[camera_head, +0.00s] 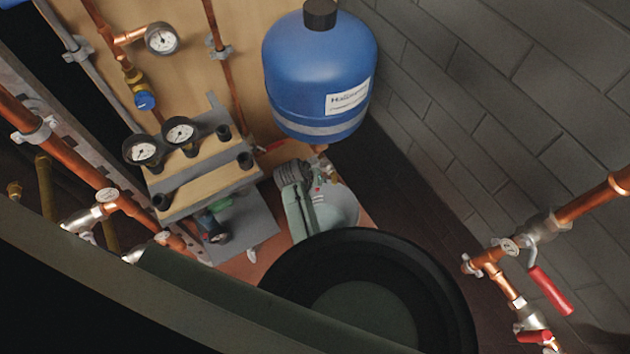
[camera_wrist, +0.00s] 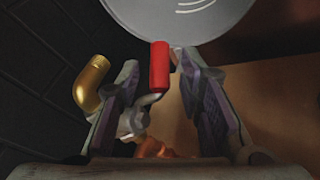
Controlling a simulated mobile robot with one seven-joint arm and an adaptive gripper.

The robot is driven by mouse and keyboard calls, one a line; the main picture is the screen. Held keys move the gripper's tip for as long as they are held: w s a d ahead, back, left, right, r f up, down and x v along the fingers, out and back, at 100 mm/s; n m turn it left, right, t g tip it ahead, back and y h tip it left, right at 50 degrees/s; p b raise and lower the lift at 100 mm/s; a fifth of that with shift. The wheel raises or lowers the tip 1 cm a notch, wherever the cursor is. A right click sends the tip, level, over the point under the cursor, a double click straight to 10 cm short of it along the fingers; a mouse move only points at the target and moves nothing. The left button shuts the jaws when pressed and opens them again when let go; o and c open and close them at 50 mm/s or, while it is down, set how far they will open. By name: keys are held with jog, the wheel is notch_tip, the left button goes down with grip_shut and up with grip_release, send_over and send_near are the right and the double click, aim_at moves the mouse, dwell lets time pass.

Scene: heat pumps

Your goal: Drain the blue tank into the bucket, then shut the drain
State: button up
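The blue tank (camera_head: 318,75) hangs on the wooden board, with a white label and a black cap. Small metal fittings show below it, partly hidden. In the wrist view a drain valve has a red lever (camera_wrist: 160,66) and a brass elbow outlet (camera_wrist: 92,83). My gripper (camera_wrist: 158,62) is open, its fingers on either side of the red lever with small gaps visible. In the head view my gripper (camera_head: 293,174) is below the tank, its fingers unclear. A pale grey round vessel, apparently the bucket (camera_wrist: 180,18), is at the top of the wrist view; its contents are unclear.
Copper pipes and a red-handled valve (camera_head: 550,290) stand at the right. Gauges (camera_head: 180,133) sit on a wooden shelf (camera_head: 205,178) left of the tank. A grey brick wall (camera_head: 500,90) is close on the right. My own arm hides much of the lower middle.

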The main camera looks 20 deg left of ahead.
jog(key=shift+c, duration=0.3)
grip_shut()
jog(key=shift+f+t, duration=0.1)
jog(key=shift+t, duration=0.2)
jog(key=shift+w+y+b, duration=0.1)
jog(key=shift+y+b, duration=0.25)
jog(key=shift+y, duration=0.05)
jog(key=shift+w+a+f+m+t+y+b, duration=0.1)
jog(key=shift+f+m+t+y+b, duration=0.1)
jog(key=shift+t+y+b, duration=0.3)
jog(key=shift+w+a+f+m+t+y+b, duration=0.1)
jog(key=shift+m+t+y+b, duration=0.1)
jog(key=shift+t+y+b, duration=0.3)
jog(key=shift+w+a+r+m+t+y+b, duration=0.2)
jog(key=shift+t+y+b, duration=0.2)
jog(key=shift+b, duration=0.25)
jog(key=shift+w+a+r+m+t+y+b, duration=0.1)
jog(key=shift+a+t+y+b, duration=0.1)
jog(key=shift+t+y+b, duration=0.3)
